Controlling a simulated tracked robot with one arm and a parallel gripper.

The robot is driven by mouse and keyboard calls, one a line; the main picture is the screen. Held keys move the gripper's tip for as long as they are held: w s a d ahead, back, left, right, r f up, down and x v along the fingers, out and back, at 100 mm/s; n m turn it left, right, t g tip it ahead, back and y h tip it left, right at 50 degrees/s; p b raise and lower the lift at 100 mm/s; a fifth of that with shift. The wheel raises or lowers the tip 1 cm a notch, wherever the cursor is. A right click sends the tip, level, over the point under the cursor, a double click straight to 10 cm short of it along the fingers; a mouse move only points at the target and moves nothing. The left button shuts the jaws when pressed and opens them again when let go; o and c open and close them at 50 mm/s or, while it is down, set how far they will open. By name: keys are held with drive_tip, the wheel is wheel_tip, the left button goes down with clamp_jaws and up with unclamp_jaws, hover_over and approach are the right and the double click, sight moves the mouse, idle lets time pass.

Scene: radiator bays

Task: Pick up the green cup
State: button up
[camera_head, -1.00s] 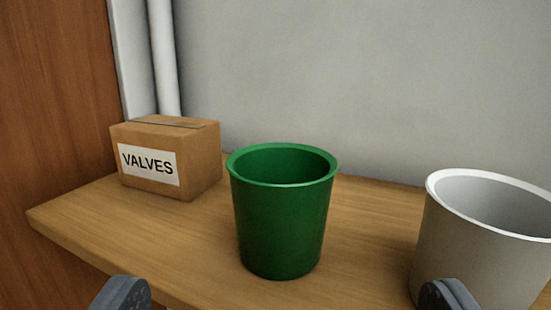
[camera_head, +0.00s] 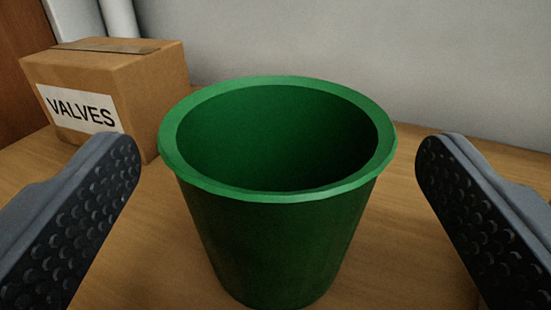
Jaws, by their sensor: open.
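The green cup (camera_head: 280,235) stands upright on the wooden shelf, in the middle of the view. Its wide rim faces up and its inside looks empty. My gripper (camera_head: 278,165) is open, with one dark, studded finger to the left of the cup and one to the right. A gap shows between each finger and the cup's rim. Nothing is held. Whether the fingertips reach level with the cup's sides is hard to tell.
A cardboard box marked VALVES (camera_head: 105,90) stands behind the left finger, close to it in the picture. The wooden shelf (camera_head: 420,235) is bare to the cup's right. A grey wall (camera_head: 350,40) rises behind, with a white pipe (camera_head: 118,18) at the back left.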

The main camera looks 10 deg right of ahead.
sight(276, 98)
drive_tip(key=shift+w+d+r+p, duration=0.1)
drive_tip(key=shift+w+r+p, duration=0.1)
drive_tip(key=shift+w+p, duration=0.3)
drive_tip(key=p+x, duration=0.2)
drive_tip(key=x, duration=0.2)
drive_tip(key=shift+f, duration=0.1)
drive_tip(key=c, duration=1)
drive_tip(key=shift+c, duration=0.2)
drive_tip(key=shift+p, duration=0.3)
